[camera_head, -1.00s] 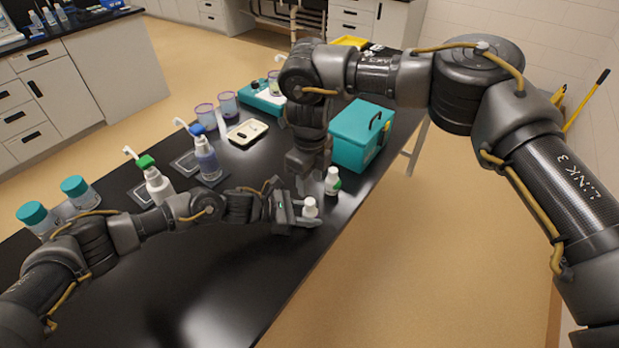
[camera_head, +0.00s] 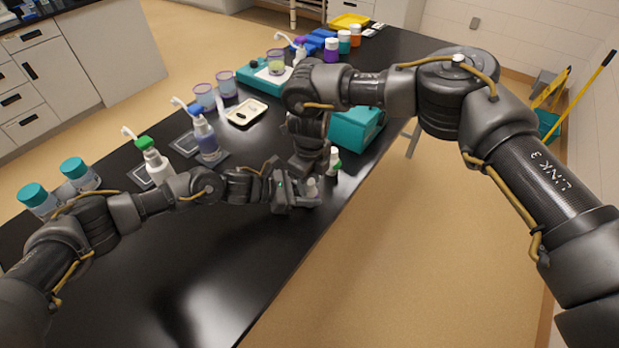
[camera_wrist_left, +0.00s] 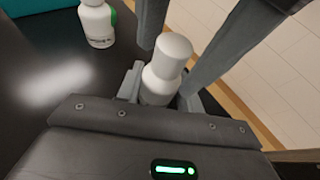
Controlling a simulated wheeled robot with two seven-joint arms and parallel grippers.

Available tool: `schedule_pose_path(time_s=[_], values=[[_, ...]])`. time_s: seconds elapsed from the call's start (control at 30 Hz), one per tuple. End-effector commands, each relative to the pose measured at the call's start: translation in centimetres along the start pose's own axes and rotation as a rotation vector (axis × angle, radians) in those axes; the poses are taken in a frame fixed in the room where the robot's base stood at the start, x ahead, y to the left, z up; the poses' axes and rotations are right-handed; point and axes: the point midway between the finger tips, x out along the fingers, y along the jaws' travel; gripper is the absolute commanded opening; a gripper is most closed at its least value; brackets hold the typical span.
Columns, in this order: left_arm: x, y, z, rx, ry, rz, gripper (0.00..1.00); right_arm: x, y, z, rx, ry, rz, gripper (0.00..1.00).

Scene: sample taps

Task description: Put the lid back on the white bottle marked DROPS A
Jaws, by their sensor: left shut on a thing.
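My left gripper (camera_head: 296,193) is shut on a small white bottle (camera_head: 311,189) near the table's right edge. In the left wrist view this bottle (camera_wrist_left: 160,86) stands between my left fingers, with a wider white lid-like top (camera_wrist_left: 172,50) above a narrow neck. I cannot tell whether that top is seated. No marking on it is readable. My right gripper (camera_wrist_left: 180,55) comes from above, its two grey fingers apart on either side of the top. In the head view its fingers are mostly hidden. A second white bottle with a green patch (camera_head: 334,163) stands just behind; it also shows in the left wrist view (camera_wrist_left: 97,24).
A teal box (camera_head: 352,130) stands behind my right gripper. A white tray (camera_head: 262,105), a blue-topped bottle (camera_head: 205,140), a green-topped bottle (camera_head: 157,166) and teal-lidded jars (camera_head: 75,170) line the left side. The front of the black table (camera_head: 190,285) is clear.

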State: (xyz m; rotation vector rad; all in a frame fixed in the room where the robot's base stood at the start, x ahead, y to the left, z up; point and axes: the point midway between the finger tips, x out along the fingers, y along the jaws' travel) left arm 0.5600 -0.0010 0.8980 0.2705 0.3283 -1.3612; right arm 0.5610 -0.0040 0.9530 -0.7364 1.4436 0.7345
Motion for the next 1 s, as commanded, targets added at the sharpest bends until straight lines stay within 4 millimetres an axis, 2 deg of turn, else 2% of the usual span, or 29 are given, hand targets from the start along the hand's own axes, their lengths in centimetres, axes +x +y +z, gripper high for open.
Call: schedule_pose_path(time_s=[0.03,0.3,0.33,0.43,0.63,0.9,0.93,1.0], values=[[0.0,0.01,0.03,0.0,0.0,0.0,0.0,-0.01,0.0,0.0,0.0,0.0,0.0,0.35],[0.0,0.0,0.03,0.0,0.0,0.0,0.0,-0.02,-0.01,-0.01,0.0,0.0,0.0,0.0],[0.0,0.0,0.03,0.0,0.0,0.0,0.0,-0.02,-0.02,-0.01,0.0,0.0,0.0,0.0],[0.0,0.0,0.02,0.0,0.0,0.0,0.0,0.0,-0.01,0.0,0.034,0.0,0.001,0.0],[0.0,0.0,0.02,0.0,0.0,0.0,0.0,0.01,0.01,0.01,0.263,-0.001,0.002,0.0],[0.0,-0.01,0.02,0.0,0.0,0.0,0.0,-0.01,-0.03,-0.02,0.286,0.0,0.0,0.0],[0.0,-0.01,0.02,0.0,0.0,0.0,0.0,-0.01,-0.03,-0.01,0.286,0.0,0.0,0.25],[0.0,-0.01,0.01,0.0,0.0,0.0,0.0,-0.01,-0.03,-0.01,0.285,0.0,0.0,0.34]])
